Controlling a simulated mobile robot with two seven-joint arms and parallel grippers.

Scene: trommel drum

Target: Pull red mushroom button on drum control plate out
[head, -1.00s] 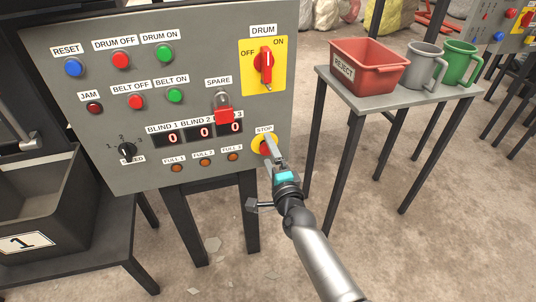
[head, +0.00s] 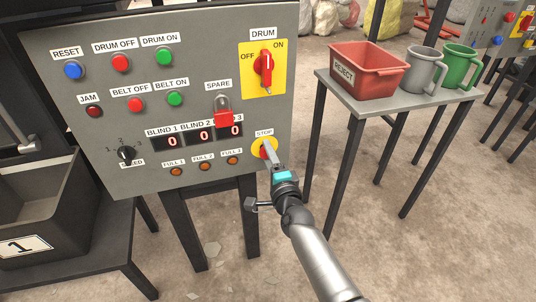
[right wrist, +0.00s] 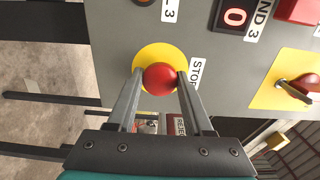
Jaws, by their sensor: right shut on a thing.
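The red mushroom button (right wrist: 160,79) sits on a round yellow backing (right wrist: 142,55) beside the STOP label, at the lower right of the grey control plate (head: 60,120). My right gripper (right wrist: 158,84) has a finger on each side of the button and is shut on it. In the head view the right gripper (head: 268,149) reaches up from below and partly covers the button. I cannot tell from these views how far out the button stands. My left gripper is not in view.
The plate also carries a red DRUM switch (head: 266,68) on yellow, a red SPARE cover (head: 223,119) and several coloured buttons. A red REJECT bin (head: 370,72) and two mugs stand on a small table to the right. A numbered dark bin (head: 40,215) is at lower left.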

